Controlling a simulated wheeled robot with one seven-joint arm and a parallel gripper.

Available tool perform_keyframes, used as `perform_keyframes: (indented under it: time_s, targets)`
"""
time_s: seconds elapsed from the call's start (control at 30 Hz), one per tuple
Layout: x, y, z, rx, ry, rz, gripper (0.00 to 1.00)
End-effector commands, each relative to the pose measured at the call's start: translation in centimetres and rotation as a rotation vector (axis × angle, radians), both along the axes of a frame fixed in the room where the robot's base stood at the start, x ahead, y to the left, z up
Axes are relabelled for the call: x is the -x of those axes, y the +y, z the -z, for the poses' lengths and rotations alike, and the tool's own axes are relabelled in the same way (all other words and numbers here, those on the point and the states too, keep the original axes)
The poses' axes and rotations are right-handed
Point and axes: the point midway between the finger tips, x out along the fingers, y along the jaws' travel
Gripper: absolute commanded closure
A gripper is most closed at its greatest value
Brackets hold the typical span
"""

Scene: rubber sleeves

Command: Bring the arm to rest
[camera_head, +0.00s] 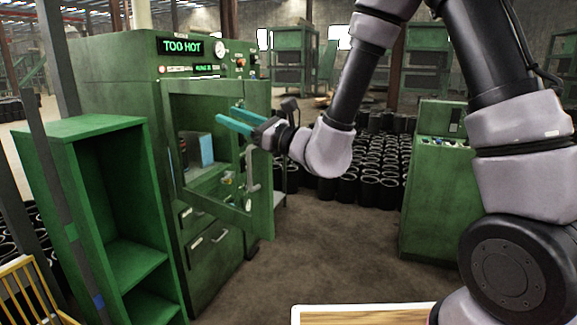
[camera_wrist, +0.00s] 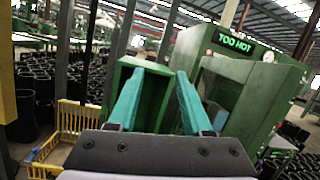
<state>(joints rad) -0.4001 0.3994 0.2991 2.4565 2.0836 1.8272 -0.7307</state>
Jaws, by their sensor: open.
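My gripper (camera_head: 236,122) has two teal fingers, spread apart with nothing between them. In the head view it is raised in front of the green machine's open door, pointing left. The wrist view also shows my gripper (camera_wrist: 157,100) open and empty, with a green shelf unit beyond the fingers. My arm reaches in from the upper right of the head view, bent at the elbow. No task object is in the gripper.
The green machine (camera_head: 115,60) has a display reading "TOO HOT". Its windowed door (camera_head: 262,200) stands open close to my gripper. An open green shelf (camera_head: 85,125) stands left. Many black sleeves (camera_head: 375,185) stand behind. A green cabinet (camera_head: 430,200) is right. Bare floor lies between.

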Motion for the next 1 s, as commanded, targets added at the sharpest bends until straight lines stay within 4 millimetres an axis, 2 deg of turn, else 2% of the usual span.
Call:
perform_keyframes:
  time_s: [0.03,0.1,0.17,0.3,0.4,0.47,0.57,0.6,0.7,0.8,0.9,1.0]
  targets:
    - [1.7,-0.5,-2.4,0.035,-0.082,-0.084,0.50]
    - [4.4,-1.3,-4.2,0.111,-0.180,-0.206,0.50]
    - [6.7,-2.3,-5.1,0.195,-0.266,-0.297,0.50]
    - [11.0,-6.2,-5.1,0.450,-0.463,-0.457,0.50]
    - [12.8,-10.1,-3.9,0.676,-0.591,-0.523,0.50]
    - [13.4,-12.9,-3.1,0.826,-0.664,-0.545,0.50]
    - [13.4,-18.2,-1.9,1.094,-0.771,-0.544,0.50]
    - [13.3,-20.5,-1.7,1.205,-0.808,-0.534,0.50]
    - [12.7,-26.4,-1.7,1.475,-0.884,-0.486,0.50]
    - [12.1,-31.5,-2.6,1.704,-0.935,-0.424,0.50]
    - [11.9,-35.2,-3.7,1.869,-0.963,-0.371,0.50]
    - [11.9,-37.2,-4.5,1.963,-0.977,-0.339,0.50]
